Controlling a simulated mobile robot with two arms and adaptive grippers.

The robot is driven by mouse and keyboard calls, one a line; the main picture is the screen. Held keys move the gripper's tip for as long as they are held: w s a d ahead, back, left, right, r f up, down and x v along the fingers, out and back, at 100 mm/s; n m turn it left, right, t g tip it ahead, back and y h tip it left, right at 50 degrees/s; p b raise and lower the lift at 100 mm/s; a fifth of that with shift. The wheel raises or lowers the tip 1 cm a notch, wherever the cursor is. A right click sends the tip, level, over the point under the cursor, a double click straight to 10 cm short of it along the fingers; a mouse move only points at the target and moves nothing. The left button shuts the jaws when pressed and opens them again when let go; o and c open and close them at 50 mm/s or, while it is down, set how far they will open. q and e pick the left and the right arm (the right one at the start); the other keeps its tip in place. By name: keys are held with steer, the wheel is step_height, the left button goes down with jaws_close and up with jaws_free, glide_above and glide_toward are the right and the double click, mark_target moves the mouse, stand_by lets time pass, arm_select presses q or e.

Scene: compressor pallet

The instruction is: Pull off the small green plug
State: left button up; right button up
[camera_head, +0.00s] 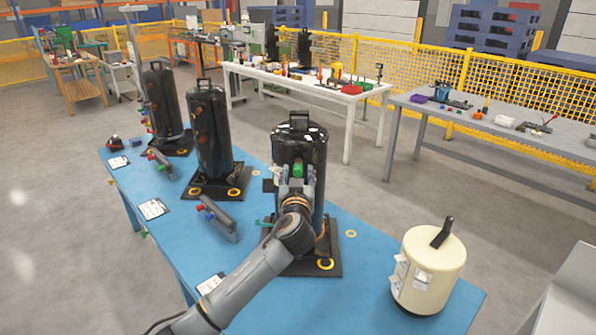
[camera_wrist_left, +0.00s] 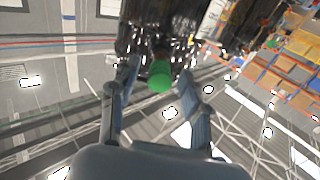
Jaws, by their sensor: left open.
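The small green plug (camera_head: 297,169) sits on the side of the nearest black compressor (camera_head: 300,142). In the left wrist view the green plug (camera_wrist_left: 159,77) shows as a round end between the two fingers, with the dark compressor body (camera_wrist_left: 160,35) behind it. My left gripper (camera_head: 296,184) is right in front of the compressor, in line with the plug. In the left wrist view its fingers (camera_wrist_left: 158,82) are apart, with a gap on each side of the plug. The arm hides the lower front of the compressor. My right gripper is not in view.
Two more black compressors (camera_head: 209,135) (camera_head: 164,105) stand along the blue table (camera_head: 375,258) to the left. A cream canister (camera_head: 428,275) stands at the right. Grey handheld devices (camera_head: 218,220) and paper sheets (camera_head: 152,209) lie along the left edge.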

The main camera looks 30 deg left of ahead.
arm_select(q)
steer(key=shift+f+b, duration=0.1)
steer(key=shift+b, duration=0.3)
stand_by(0.5)
jaws_close()
steer(key=shift+s+d, duration=0.1)
stand_by(0.3)
steer(key=shift+s, duration=0.15)
steer(key=shift+s+d, duration=0.3)
steer(key=shift+s, duration=0.3)
steer(key=shift+v, duration=2.05)
